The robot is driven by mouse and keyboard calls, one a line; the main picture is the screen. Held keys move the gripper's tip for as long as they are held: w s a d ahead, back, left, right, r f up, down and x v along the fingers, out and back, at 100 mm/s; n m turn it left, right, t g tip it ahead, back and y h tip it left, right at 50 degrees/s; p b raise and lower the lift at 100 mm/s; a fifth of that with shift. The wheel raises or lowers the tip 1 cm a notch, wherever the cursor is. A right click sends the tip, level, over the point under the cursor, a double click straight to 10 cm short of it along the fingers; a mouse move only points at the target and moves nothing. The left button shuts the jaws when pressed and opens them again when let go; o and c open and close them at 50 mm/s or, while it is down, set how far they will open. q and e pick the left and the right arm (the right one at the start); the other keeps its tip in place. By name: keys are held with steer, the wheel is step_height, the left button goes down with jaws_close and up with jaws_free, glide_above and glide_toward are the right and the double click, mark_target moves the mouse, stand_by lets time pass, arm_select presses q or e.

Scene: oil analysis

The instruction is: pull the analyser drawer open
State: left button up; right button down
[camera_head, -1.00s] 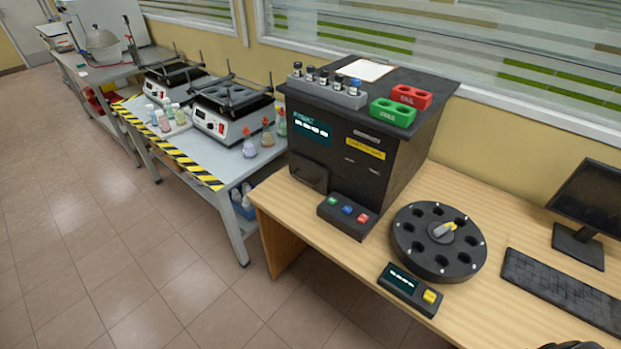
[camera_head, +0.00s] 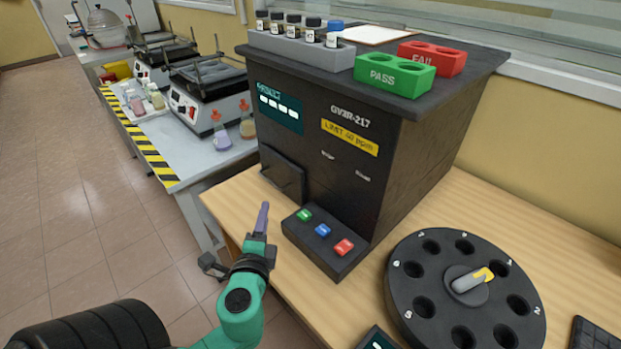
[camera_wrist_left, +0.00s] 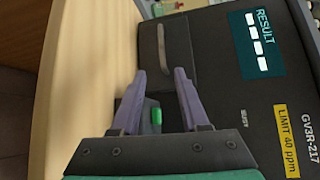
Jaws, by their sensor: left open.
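The analyser (camera_head: 400,150) is a black box on the wooden desk, with a lit result screen. Its drawer (camera_head: 283,177) is a dark panel low on the left of the front and looks shut or nearly so. In the left wrist view the drawer front (camera_wrist_left: 178,65) carries a grey bar handle (camera_wrist_left: 161,45). My left gripper (camera_head: 263,207) is in front of the drawer. In the left wrist view its fingers (camera_wrist_left: 159,73) are apart and empty, with the handle just beyond the tips, not between them. My right gripper is out of view.
A button panel (camera_head: 325,243) with green, blue and red buttons juts out right of my gripper. A black carousel (camera_head: 400,290) stands at the right. Vials and PASS (camera_head: 395,75) and FAIL (camera_head: 432,58) blocks sit on top of the analyser.

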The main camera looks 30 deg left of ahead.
mark_target(270, 181)
arm_select(q)
steer(key=x, duration=0.2)
steer(key=shift+w+a+r+p, duration=0.15)
steer(key=shift+w+a+p, duration=0.05)
steer(key=shift+a+p, duration=0.15)
steer(key=x, duration=0.5)
steer(key=shift+w+a+r+p, duration=0.15)
steer(key=shift+w+p, duration=0.1)
steer(key=shift+p, duration=0.15)
steer(key=x, duration=0.5)
steer(key=shift+w+a+f, duration=0.15)
steer(key=shift+w+f, duration=0.15)
steer(key=shift+w, duration=0.05)
jaws_close()
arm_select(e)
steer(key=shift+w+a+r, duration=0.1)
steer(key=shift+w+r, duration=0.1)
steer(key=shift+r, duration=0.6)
arm_select(q)
steer(key=shift+f, duration=0.1)
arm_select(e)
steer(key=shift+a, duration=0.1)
